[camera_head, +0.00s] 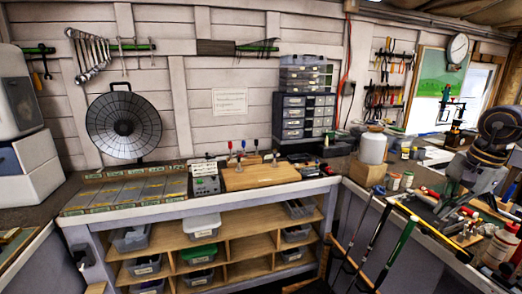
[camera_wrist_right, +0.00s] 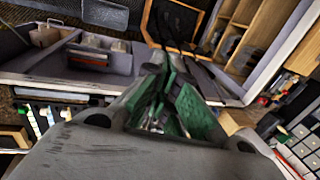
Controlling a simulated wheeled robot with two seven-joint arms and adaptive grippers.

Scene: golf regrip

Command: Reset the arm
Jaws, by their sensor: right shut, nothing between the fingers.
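My left gripper does not show in either view. Golf clubs (camera_head: 398,243) lean by the right bench, one with a green grip, apart from the gripper.
The right bench holds many tools and bottles, including a white container (camera_head: 372,148). The back bench carries a wooden board (camera_head: 260,176) and a drawer cabinet (camera_head: 303,118). Open shelves (camera_head: 240,245) hold bins below it. The air above the back bench is clear.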

